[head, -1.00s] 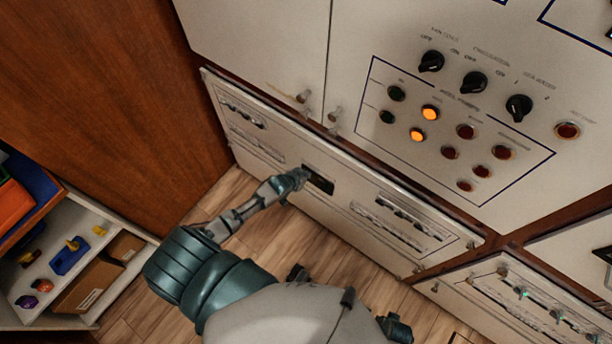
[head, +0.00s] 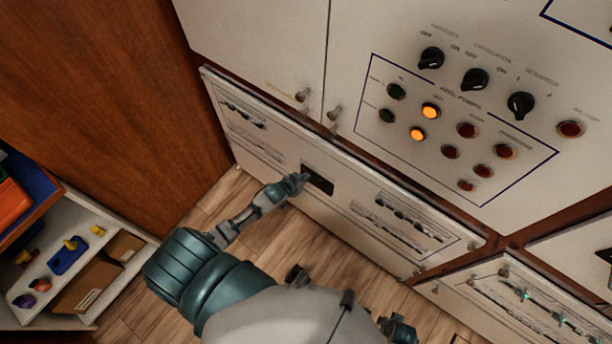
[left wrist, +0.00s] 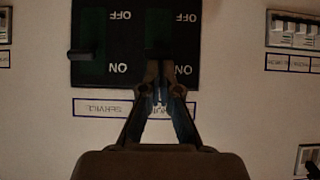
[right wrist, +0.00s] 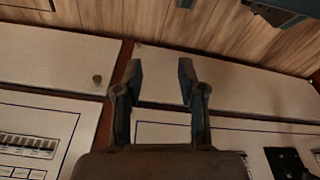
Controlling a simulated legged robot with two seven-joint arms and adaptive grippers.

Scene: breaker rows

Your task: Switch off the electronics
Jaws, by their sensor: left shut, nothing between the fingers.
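A black switch panel (head: 320,184) sits in the lower cabinet front. In the left wrist view the panel (left wrist: 135,15) carries two switches with upside-down OFF labels above ON labels. The left switch's dark lever (left wrist: 84,54) sits near the ON end. My left gripper (head: 303,178) is at the panel, its fingers shut and empty. In the left wrist view its fingertips (left wrist: 160,68) are over the ON end of the right switch, hiding that lever; contact is unclear. My right gripper (right wrist: 161,80) is open and empty, apart from the cabinet fronts.
Above is a panel with black knobs (head: 474,79), two lit orange lamps (head: 430,110) and several red ones. Breaker rows (head: 408,215) flank the black panel. A shelf (head: 45,290) with small objects stands at the left. Wooden floor (head: 270,245) lies below.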

